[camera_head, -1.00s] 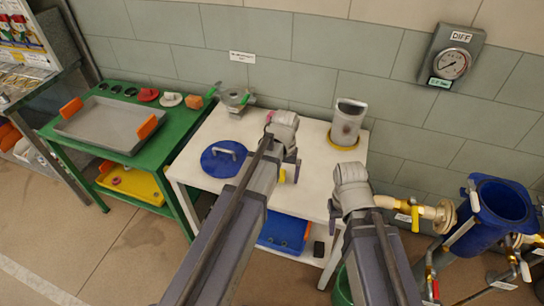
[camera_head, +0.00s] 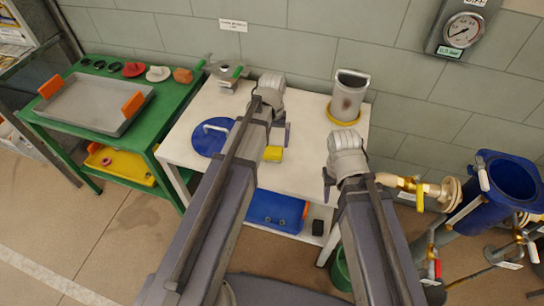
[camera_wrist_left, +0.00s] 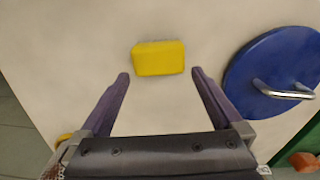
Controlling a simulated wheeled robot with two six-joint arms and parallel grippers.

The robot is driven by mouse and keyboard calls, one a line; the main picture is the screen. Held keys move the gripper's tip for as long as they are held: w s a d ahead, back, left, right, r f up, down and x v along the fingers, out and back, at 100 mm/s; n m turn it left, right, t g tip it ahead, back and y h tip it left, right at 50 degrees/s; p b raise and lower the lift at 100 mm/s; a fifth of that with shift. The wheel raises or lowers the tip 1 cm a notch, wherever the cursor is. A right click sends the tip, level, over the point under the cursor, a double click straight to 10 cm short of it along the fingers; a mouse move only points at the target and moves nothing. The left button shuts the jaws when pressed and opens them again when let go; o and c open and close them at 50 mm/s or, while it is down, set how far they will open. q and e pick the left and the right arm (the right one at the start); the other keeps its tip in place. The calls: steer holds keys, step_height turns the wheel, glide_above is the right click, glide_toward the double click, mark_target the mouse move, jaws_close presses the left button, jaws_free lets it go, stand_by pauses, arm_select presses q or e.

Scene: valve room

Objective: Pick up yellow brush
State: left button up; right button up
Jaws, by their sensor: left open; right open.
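The yellow brush (camera_head: 273,154) lies on the white table (camera_head: 215,108), showing as a plain yellow block; its underside is hidden. In the left wrist view the brush (camera_wrist_left: 158,58) lies just beyond and between my left fingertips, not touching them. My left gripper (camera_wrist_left: 160,76) is open and empty, pointing down over the table; in the head view the left gripper (camera_head: 279,134) is partly hidden by its own arm. My right gripper (camera_head: 328,184) is open and empty at the table's right edge, seen small.
A blue round lid with a handle (camera_head: 212,137) lies left of the brush. A grey container (camera_head: 348,92) on a yellow ring stands at the back right. A green table with a grey tray (camera_head: 95,103) is at left. A blue funnel-like vessel (camera_head: 505,190) and brass valve are at right.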

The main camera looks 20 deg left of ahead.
mark_target(272, 150)
arm_select(q)
steer(key=f+b, duration=0.2)
steer(key=s+f+b, duration=0.1)
steer(key=f+b, duration=0.1)
steer(key=shift+s+d+f, duration=0.1)
steer(key=shift+f, duration=0.05)
steer(key=shift+f+b, duration=0.45)
steer(key=shift+b, duration=0.2)
steer(key=shift+r, duration=0.1)
steer(key=shift+c, duration=0.2)
steer(key=c, duration=1.1)
